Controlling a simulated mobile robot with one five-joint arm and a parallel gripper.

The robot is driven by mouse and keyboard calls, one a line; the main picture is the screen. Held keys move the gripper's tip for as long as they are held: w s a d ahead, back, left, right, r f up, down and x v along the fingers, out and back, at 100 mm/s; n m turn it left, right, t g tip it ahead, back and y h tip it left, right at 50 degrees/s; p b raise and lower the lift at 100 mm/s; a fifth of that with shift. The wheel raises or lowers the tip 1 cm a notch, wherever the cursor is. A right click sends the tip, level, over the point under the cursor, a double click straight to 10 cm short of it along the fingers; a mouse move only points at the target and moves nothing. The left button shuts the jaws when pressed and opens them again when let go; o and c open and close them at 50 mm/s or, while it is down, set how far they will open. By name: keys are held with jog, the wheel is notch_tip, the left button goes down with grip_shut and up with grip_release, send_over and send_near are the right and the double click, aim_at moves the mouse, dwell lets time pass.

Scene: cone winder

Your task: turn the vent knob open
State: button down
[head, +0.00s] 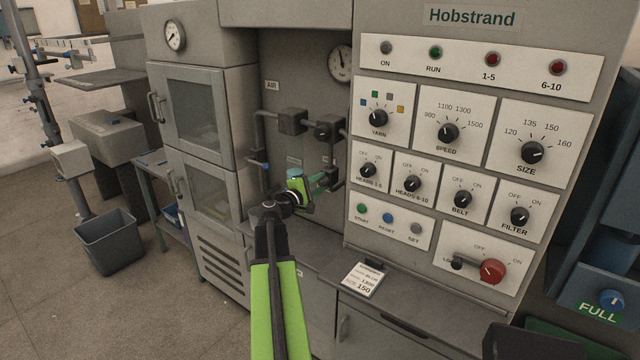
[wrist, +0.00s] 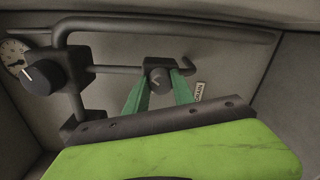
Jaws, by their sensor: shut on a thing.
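A larger knob (head: 325,131) on the pipe stands above my gripper, with a gauge (head: 340,63) higher up. Pipes (head: 262,130) run on the left. The control panel (head: 478,150) stands close on the right, a cabinet (head: 200,115) on the left. A card (head: 364,279) lies on the counter.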

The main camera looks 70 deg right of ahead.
jog(key=shift+s+f, duration=0.1)
jog(key=shift+s, duration=0.05)
dwell(0.3)
jog(key=c, duration=1.1)
grip_release()
jog(key=shift+o, duration=0.2)
jog(key=shift+a, duration=0.15)
jog(key=v, duration=1.7)
jog(key=shift+p, duration=0.35)
